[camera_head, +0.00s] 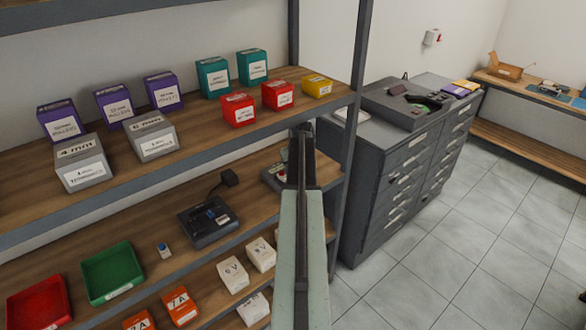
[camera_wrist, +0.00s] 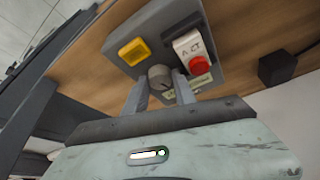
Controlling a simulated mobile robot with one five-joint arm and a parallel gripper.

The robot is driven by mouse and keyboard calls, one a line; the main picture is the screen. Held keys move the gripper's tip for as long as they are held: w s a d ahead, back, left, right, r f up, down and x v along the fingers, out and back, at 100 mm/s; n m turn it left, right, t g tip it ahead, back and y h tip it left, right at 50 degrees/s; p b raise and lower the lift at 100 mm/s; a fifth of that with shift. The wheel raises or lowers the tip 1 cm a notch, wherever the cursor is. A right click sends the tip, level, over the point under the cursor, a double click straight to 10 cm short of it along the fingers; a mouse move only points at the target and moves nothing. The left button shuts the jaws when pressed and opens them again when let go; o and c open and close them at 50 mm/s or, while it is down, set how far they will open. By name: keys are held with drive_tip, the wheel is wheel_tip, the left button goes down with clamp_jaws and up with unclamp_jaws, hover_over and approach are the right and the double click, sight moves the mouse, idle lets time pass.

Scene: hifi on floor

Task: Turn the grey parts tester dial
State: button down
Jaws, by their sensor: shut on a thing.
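The grey parts tester (camera_wrist: 190,22) shows in the wrist view as a grey box with a yellow square button (camera_wrist: 134,51), a red round button (camera_wrist: 200,63) and a white label. Its grey dial (camera_wrist: 159,72) sits below and between the buttons. My gripper (camera_wrist: 160,86) has one finger on each side of the dial and is shut on it. In the head view the tester (camera_head: 271,178) sits at the right end of the middle shelf, partly hidden behind my arm. My fingertips are not clear there.
A dark device (camera_head: 208,222) with a black plug stands left of the tester on the same shelf. Green (camera_head: 113,272) and red (camera_head: 38,301) trays lie further left. A shelf post (camera_head: 347,150) and a grey drawer cabinet (camera_head: 385,190) stand to the right. Open tiled floor lies beyond.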

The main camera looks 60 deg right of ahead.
drive_tip(key=shift+m, duration=0.6)
drive_tip(key=c, duration=1.3)
unclamp_jaws()
